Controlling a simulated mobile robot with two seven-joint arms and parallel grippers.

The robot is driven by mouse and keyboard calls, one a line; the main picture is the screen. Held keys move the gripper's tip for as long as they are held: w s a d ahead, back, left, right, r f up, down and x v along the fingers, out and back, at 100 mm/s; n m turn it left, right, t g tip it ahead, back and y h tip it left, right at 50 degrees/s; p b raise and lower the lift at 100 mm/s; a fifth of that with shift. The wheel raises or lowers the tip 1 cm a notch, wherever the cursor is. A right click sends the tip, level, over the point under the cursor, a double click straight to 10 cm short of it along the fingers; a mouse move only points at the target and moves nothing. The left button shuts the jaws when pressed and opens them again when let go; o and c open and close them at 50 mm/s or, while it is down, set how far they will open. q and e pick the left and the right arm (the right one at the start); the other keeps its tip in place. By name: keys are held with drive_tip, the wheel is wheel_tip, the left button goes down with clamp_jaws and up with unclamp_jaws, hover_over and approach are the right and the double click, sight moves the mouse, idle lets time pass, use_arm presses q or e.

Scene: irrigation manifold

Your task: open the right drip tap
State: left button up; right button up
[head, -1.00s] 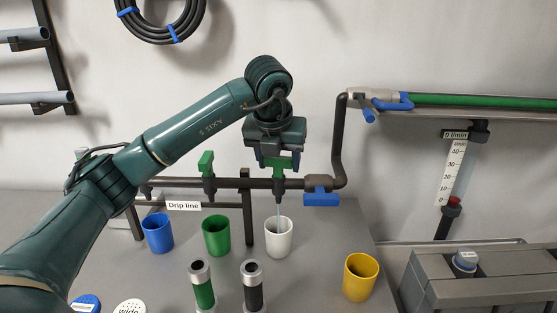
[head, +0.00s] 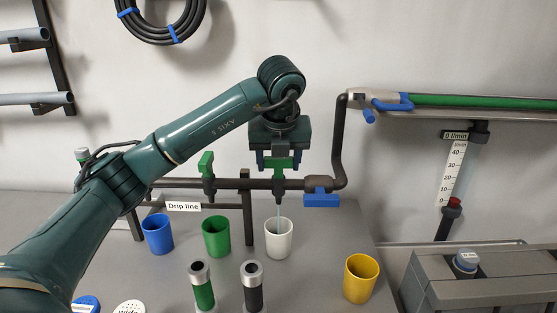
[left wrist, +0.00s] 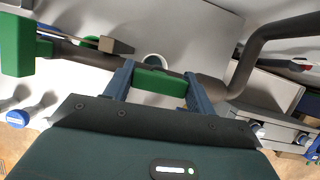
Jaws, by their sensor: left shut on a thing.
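The right drip tap (head: 279,184) hangs on the dark drip pipe, above the white cup (head: 279,243). A thin pale stream runs from its spout down into the cup. My left gripper (head: 279,160) comes from above and is shut on the tap's green handle (head: 279,164). In the left wrist view the green handle (left wrist: 160,82) lies between the two blue-grey fingers (left wrist: 160,88). The gripper hides part of the handle. The left drip tap (head: 207,178) stands to the left with its green handle upright. My right gripper is not in view.
A blue valve handle (head: 321,200) is on the pipe just right of the tap. Blue (head: 158,235), green (head: 216,237) and yellow (head: 360,279) cups stand on the grey bench. The flow gauge (head: 452,175) carries a sign reading 0 l/min.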

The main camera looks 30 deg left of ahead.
use_arm(q)
drive_tip(key=o, duration=1)
drive_tip(key=shift+c, duration=0.2)
drive_tip(key=p+v, duration=0.2)
drive_tip(key=v, duration=1.1)
drive_tip(key=shift+s, duration=0.1)
